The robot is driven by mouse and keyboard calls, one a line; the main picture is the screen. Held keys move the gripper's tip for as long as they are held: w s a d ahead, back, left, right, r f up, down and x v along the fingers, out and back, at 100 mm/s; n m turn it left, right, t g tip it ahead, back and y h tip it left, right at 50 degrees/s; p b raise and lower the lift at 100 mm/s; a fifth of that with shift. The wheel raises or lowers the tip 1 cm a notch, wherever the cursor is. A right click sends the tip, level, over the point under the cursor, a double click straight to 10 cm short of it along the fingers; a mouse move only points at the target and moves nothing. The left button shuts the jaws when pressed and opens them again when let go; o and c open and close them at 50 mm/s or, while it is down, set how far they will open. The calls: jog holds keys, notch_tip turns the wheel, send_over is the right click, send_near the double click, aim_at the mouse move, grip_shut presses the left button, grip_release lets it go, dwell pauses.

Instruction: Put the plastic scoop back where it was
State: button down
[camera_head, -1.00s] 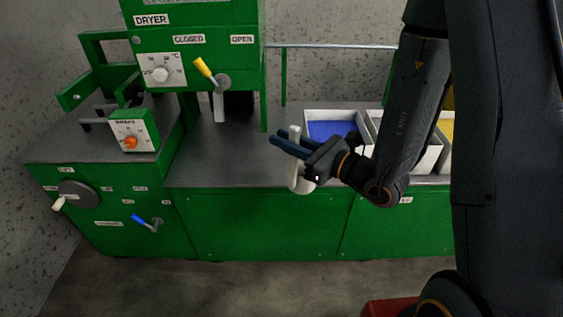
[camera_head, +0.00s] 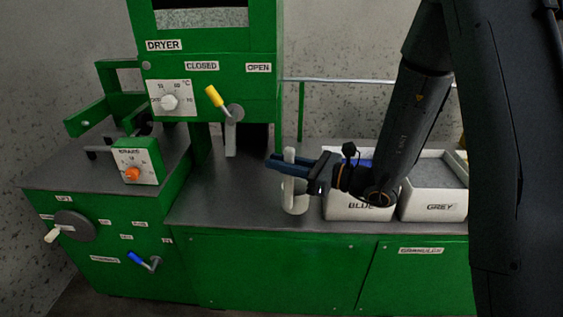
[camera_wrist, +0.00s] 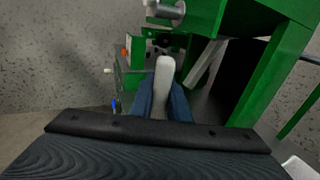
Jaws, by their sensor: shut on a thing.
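The plastic scoop (camera_head: 294,198) is white, with an upright handle and a rounded cup below. It shows in the head view just left of the BLUE box. My gripper (camera_head: 283,164) is shut on the scoop's handle, with its dark blue fingers pointing left. In the wrist view the light handle (camera_wrist: 163,80) stands between the two blue fingers (camera_wrist: 162,103). The scoop's cup is hidden in the wrist view. I cannot tell whether the cup touches the grey worktop (camera_head: 240,208).
White boxes labelled BLUE (camera_head: 360,207) and GREY (camera_head: 433,205) stand right of the scoop. The green dryer (camera_head: 205,75) with a yellow lever (camera_head: 215,97) stands behind left. A control box (camera_head: 137,162) with an orange knob is farther left. Worktop left of the scoop is clear.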

jog(key=w+f, duration=0.3)
jog(key=w, duration=0.3)
jog(key=shift+f, duration=0.3)
jog(key=shift+w+d+f, duration=0.1)
jog(key=c, duration=1.7)
grip_release()
